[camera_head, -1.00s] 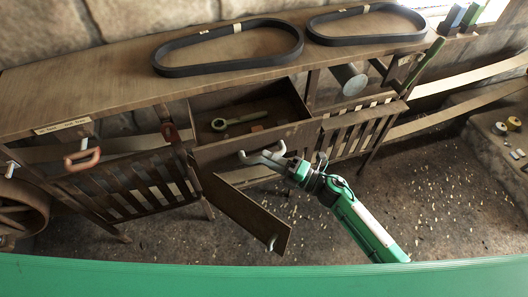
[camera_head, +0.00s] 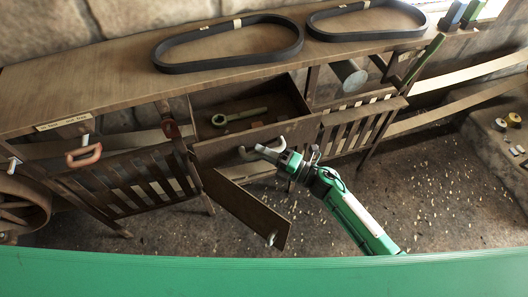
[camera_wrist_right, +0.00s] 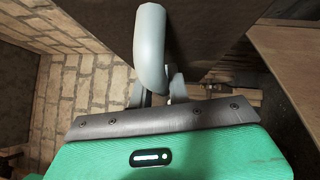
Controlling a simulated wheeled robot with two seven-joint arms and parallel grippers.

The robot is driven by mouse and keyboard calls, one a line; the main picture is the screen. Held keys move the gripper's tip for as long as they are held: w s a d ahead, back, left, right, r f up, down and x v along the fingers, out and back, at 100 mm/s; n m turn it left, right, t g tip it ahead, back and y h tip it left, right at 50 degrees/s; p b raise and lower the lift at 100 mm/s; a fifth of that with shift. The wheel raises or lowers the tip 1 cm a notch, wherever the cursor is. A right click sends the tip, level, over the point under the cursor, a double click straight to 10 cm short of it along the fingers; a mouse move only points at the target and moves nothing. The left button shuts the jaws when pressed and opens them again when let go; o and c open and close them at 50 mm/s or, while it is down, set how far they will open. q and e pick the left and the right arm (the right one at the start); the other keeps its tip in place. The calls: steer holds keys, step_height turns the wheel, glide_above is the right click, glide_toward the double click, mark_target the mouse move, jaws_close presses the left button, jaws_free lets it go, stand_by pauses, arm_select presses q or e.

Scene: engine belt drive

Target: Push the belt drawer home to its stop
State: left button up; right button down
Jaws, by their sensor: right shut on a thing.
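The belt drawer (camera_head: 232,148) is a brown wooden drawer, partly pulled out from under the bench. A green ring-ended wrench (camera_head: 238,117) and a small orange-brown piece (camera_head: 257,125) lie in it. On its front is a pale grey curved handle (camera_head: 246,154). My right gripper (camera_head: 272,152) is shut on this handle, in front of the drawer. In the right wrist view the handle (camera_wrist_right: 150,50) rises from between the dark fingers (camera_wrist_right: 160,92), beside the brown drawer front (camera_wrist_right: 222,35). My left gripper is not in view.
Two black belts (camera_head: 228,47) (camera_head: 367,20) lie on the bench top (camera_head: 100,85). A brown door panel (camera_head: 245,210) hangs open below the drawer, left of my right arm. Slatted racks (camera_head: 130,185) stand on both sides. The floor in front is clear apart from small pale flecks.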

mark_target(246, 113)
steer(key=w+a+b, duration=0.2)
steer(key=w+b, duration=0.1)
steer(key=w, duration=0.2)
steer(key=w+a+b, duration=0.1)
steer(key=w+b, duration=0.3)
steer(key=w, duration=0.2)
steer(key=w+a+b, duration=0.2)
steer(key=w+b, duration=0.1)
steer(key=w, duration=0.3)
steer(key=shift+w+a+f, duration=0.15)
steer(key=shift+w+a, duration=0.1)
steer(key=shift+a, duration=0.1)
steer(key=shift+w+b, duration=0.35)
steer(key=shift+b, duration=0.05)
steer(key=shift+w+a, duration=0.15)
steer(key=shift+w, duration=0.1)
steer(key=shift+r, duration=0.3)
steer(key=c, duration=1.3)
jaws_free()
steer(key=shift+w, duration=0.1)
steer(key=shift+f, duration=0.1)
